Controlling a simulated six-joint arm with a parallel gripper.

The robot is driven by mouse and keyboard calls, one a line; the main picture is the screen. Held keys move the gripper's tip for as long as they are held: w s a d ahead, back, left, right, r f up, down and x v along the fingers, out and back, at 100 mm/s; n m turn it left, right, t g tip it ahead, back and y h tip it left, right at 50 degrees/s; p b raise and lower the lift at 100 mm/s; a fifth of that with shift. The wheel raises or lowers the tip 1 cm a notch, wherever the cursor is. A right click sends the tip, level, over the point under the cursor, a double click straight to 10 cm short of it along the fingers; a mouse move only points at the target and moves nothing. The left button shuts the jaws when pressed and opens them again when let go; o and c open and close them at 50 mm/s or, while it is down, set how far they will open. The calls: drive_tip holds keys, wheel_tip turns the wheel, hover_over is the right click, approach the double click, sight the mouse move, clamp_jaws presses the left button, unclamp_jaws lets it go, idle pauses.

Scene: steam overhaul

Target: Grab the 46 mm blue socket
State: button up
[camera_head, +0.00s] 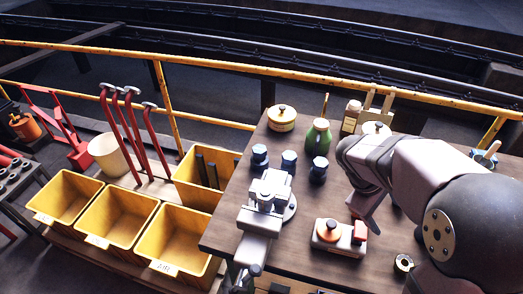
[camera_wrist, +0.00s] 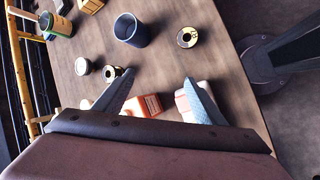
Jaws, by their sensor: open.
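Three blue sockets stand apart on the table left of my gripper in the head view: a left one (camera_head: 259,155), a middle one (camera_head: 289,160) and a right one (camera_head: 318,168). I cannot read their sizes, so I cannot tell which is 46 mm. My gripper (camera_head: 365,217) points down over the table, right of the sockets. In the wrist view my gripper (camera_wrist: 159,76) has its fingers spread with nothing held between them. A hollow dark blue cylinder (camera_wrist: 131,30) stands beyond the fingertips there; I cannot tell whether it is a socket.
A grey vise (camera_head: 268,195) stands in front of the sockets. A green bottle (camera_head: 318,138) is close behind the right socket. A white and orange item (camera_head: 328,232) sits near the front. A small ring (camera_head: 403,263) lies at right. Yellow bins (camera_head: 118,216) stand left.

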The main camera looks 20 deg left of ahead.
drive_tip(key=w+a+f+n+t+h+b, duration=0.1)
drive_tip(key=w+a+f+n+t+b, duration=0.15)
drive_tip(key=w+a+n, duration=0.65)
drive_tip(key=n+t+y+b, duration=0.1)
drive_tip(key=n+t+b, duration=0.1)
drive_tip(key=n+t, duration=0.7)
hover_over(255, 158)
drive_tip(key=s+d, duration=0.2)
drive_tip(key=a+f+n+b, duration=0.1)
drive_tip(key=f, duration=0.1)
drive_tip(key=s+a+f+b, duration=0.1)
drive_tip(key=f, duration=0.1)
drive_tip(key=s+a+f+n+b, duration=0.1)
drive_tip(key=a+f, duration=0.1)
drive_tip(key=shift+s+n+g+y, duration=0.1)
drive_tip(key=shift+n+g+y, duration=0.2)
drive_tip(key=shift+g+y, duration=0.1)
drive_tip(key=shift+p+x, duration=0.8)
drive_tip(key=shift+x, duration=0.65)
drive_tip(key=shift+d+p+x, duration=0.2)
drive_tip(key=shift+p+x, duration=0.55)
drive_tip(key=shift+x, duration=1.45)
drive_tip(key=c, duration=1.2)
drive_tip(key=shift+r, duration=0.15)
drive_tip(key=shift+c, duration=1)
